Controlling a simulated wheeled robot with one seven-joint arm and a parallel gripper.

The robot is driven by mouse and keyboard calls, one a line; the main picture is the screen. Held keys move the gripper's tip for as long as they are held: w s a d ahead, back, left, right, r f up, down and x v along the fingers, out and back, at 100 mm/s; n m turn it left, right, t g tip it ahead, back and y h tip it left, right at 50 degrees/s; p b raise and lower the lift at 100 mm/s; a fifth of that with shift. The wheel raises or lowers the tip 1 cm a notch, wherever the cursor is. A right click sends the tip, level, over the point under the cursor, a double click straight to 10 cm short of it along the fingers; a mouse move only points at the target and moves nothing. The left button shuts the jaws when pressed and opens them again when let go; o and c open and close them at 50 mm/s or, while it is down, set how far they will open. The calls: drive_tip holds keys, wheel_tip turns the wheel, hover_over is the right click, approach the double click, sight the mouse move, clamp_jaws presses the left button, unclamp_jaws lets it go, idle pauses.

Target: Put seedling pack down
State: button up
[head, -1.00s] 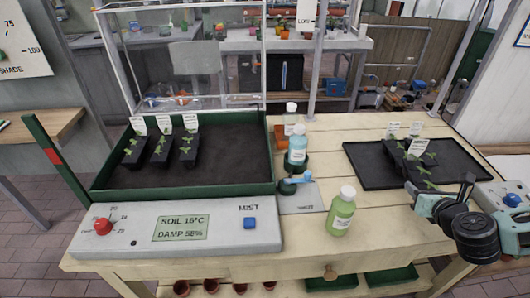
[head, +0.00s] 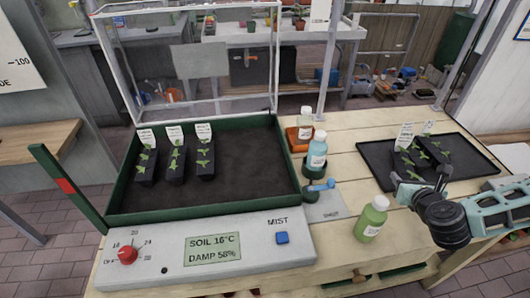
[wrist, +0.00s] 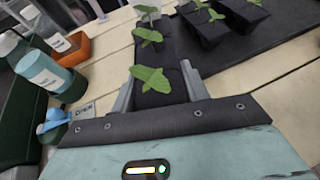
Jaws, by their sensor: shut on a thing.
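My gripper (head: 424,181) is at the front edge of the black tray (head: 470,160) on the right of the bench. In the wrist view my gripper (wrist: 160,92) is shut on a black seedling pack (wrist: 160,98) with green leaves, held between its two fingers. Two more packs, one left (wrist: 203,28) and one right (wrist: 243,14), stand on the tray just beyond the held one. In the head view the packs overlap, with white labels above them. I cannot tell whether the held pack touches the tray.
A green-rimmed soil bed (head: 240,188) at left holds three seedling packs (head: 175,165). A green bottle (head: 371,220), a blue bottle (head: 316,155) and a clear bottle (head: 306,122) stand between bed and tray. The tray's right side is bare.

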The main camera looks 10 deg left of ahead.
sight(401, 167)
drive_tip(key=r+p, duration=0.1)
drive_tip(key=a+r+p, duration=0.1)
drive_tip(key=r, duration=0.1)
drive_tip(key=shift+p, duration=0.3)
drive_tip(key=shift+a, duration=0.1)
